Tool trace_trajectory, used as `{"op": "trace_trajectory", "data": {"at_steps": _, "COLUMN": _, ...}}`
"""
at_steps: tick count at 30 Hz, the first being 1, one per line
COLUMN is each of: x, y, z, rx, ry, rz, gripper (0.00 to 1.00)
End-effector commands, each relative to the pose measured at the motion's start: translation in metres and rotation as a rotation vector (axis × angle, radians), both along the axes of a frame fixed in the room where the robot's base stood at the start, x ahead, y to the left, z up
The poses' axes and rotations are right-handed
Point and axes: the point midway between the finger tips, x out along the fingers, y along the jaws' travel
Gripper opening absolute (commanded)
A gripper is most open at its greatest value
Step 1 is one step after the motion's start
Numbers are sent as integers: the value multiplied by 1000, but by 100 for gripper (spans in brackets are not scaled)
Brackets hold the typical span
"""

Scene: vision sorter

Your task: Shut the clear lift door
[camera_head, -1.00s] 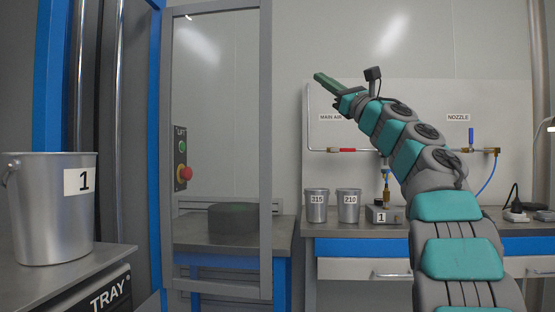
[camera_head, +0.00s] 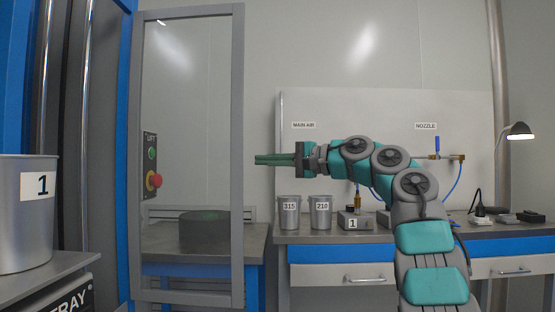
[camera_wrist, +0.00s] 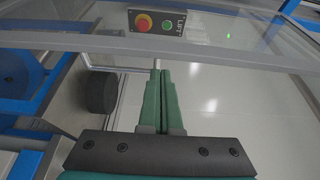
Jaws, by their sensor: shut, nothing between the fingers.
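The clear lift door (camera_head: 190,80) is a transparent panel in a grey frame at the left of the head view. It stands swung out from the blue lift frame (camera_head: 128,150), so it looks open. Its free vertical edge (camera_head: 237,150) is just left of my gripper (camera_head: 258,160). My gripper is shut and empty, pointing left at that edge with a small apparent gap; I cannot tell if they touch. The wrist view shows the shut fingers (camera_wrist: 162,75) pointing toward the clear panel (camera_wrist: 215,50) and its grey frame.
The LIFT control box (camera_head: 151,168) with a red and a green button shows through the panel. A dark round object (camera_head: 204,230) sits on a table behind it. Bucket 1 (camera_head: 25,215) stands at the left. Cups 315 (camera_head: 289,217) and 210 (camera_head: 320,216) stand on the bench below my arm.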

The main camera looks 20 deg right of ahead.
Motion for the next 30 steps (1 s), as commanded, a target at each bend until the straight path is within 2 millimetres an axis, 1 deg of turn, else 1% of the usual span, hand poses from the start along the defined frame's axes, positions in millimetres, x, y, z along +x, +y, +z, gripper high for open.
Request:
{"op": "trace_trajectory", "data": {"at_steps": 1, "x": 6, "y": 8, "z": 2, "rx": 2, "ry": 4, "rz": 3, "gripper": 0}}
{"op": "trace_trajectory", "data": {"at_steps": 6, "x": 23, "y": 26, "z": 2, "rx": 5, "ry": 3, "rz": 1, "gripper": 0}}
{"op": "trace_trajectory", "data": {"at_steps": 11, "x": 31, "y": 34, "z": 1, "rx": 3, "ry": 2, "rz": 0, "gripper": 0}}
{"op": "trace_trajectory", "data": {"at_steps": 25, "x": 32, "y": 36, "z": -1, "rx": 4, "ry": 2, "rz": -2, "gripper": 0}}
{"op": "trace_trajectory", "data": {"at_steps": 30, "x": 30, "y": 45, "z": -2, "rx": 2, "ry": 1, "rz": -8, "gripper": 0}}
